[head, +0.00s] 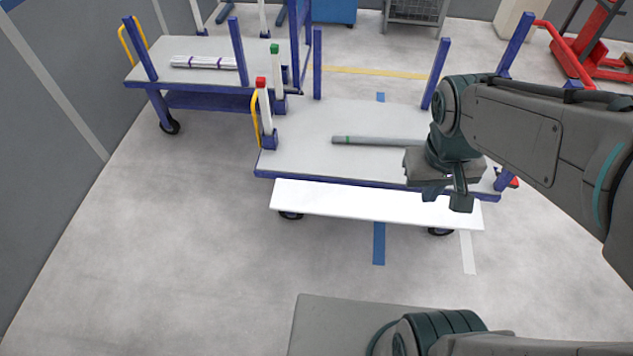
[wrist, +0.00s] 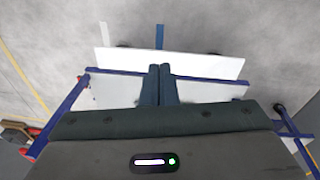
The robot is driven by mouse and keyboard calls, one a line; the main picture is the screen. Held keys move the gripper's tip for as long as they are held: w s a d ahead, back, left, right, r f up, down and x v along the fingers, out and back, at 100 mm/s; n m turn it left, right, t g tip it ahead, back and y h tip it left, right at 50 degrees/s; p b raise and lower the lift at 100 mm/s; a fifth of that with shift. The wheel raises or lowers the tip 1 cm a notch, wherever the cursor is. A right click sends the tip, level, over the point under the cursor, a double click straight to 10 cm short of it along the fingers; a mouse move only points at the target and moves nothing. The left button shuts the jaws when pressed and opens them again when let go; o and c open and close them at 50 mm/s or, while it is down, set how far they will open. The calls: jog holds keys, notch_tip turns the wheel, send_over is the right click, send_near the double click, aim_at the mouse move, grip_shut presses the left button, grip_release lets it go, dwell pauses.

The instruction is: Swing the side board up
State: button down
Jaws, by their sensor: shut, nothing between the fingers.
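The white side board (head: 375,204) runs along the near long edge of the blue-framed cart (head: 300,155), lower than the deck. It juts outward from that edge; its exact tilt is hard to tell. It also shows in the wrist view (wrist: 120,59) as a white strip past the blue rail. My gripper (head: 448,198) is over the right part of the cart's near edge, close to the board in the picture. In the wrist view the two fingers (wrist: 160,72) are together, empty, with tips over the blue rail. Whether they touch the board cannot be told.
A grey pipe (head: 370,140) with a green band lies on the deck, partly hidden by my gripper. Blue posts (head: 438,72) stand at the deck's far side. A second cart (head: 195,75) with pipes stands at the back left. The floor (head: 170,250) at left is clear.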

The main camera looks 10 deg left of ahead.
jog(key=w+a+f+n+t+h+b, duration=0.1)
jog(key=w+a+f+n+h+b, duration=0.4)
jog(key=f, duration=0.8)
jog(key=w+a+f+n+t+h+b, duration=0.1)
jog(key=w+f+n+h+b, duration=0.4)
jog(key=f, duration=0.8)
jog(key=w+a+f+n+t+h+b, duration=0.1)
jog(key=w+a+f+n+h+b, duration=0.2)
jog(key=f+b, duration=0.7)
jog(key=a+f+n+t+y+b, duration=0.35)
jog(key=a+f+n+t, duration=0.3)
jog(key=f, duration=0.35)
jog(key=w+a+f+n+t+y+b, duration=0.1)
jog(key=a+f+n+t+y+b, duration=0.3)
jog(key=f+n, duration=0.55)
jog(key=a+f+n+t+y+b, duration=0.2)
jog(key=a+f+n+t+y, duration=0.4)
jog(key=f, duration=0.5)
jog(key=w+a+r+b, duration=0.1)
jog(key=w+r+b, duration=0.2)
jog(key=w+r, duration=0.3)
jog(key=shift+w+a+r+m, duration=0.15)
jog(key=shift+w+a+m, duration=0.15)
jog(key=shift+w, duration=1.55)
jog(key=shift+r+t, duration=0.1)
jog(key=shift+t, duration=0.15)
